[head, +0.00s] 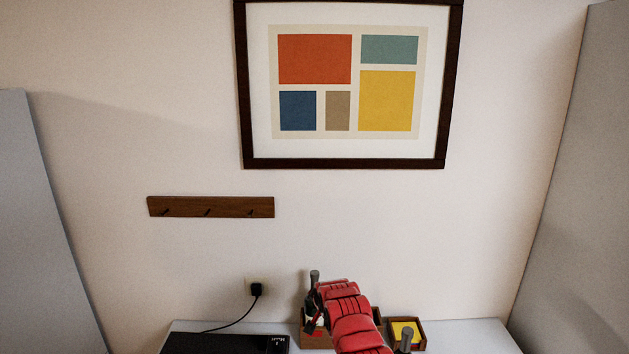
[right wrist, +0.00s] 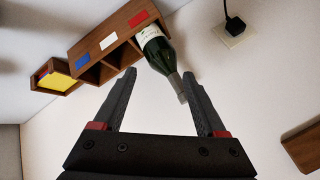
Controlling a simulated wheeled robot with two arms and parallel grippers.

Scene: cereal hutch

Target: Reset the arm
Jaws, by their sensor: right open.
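My right arm, red, reaches up from the bottom of the head view toward the counter. In the right wrist view my right gripper (right wrist: 159,76) is open with nothing held. A dark green bottle (right wrist: 160,50) with a pale label and grey neck top stands at the red-marked end of a wooden divided box (right wrist: 108,42). Its neck points toward the space by the right-hand finger. In the head view the bottle (head: 314,277) shows beside my arm, and the box (head: 317,341) is partly hidden behind the arm. My left gripper is out of view.
A small wooden tray with yellow paper (head: 405,330) sits right of the arm, near another grey-topped item (head: 406,338). A black flat device (head: 225,343) lies at left, its cord running to a wall plug (head: 256,289). Tall grey panels flank both sides.

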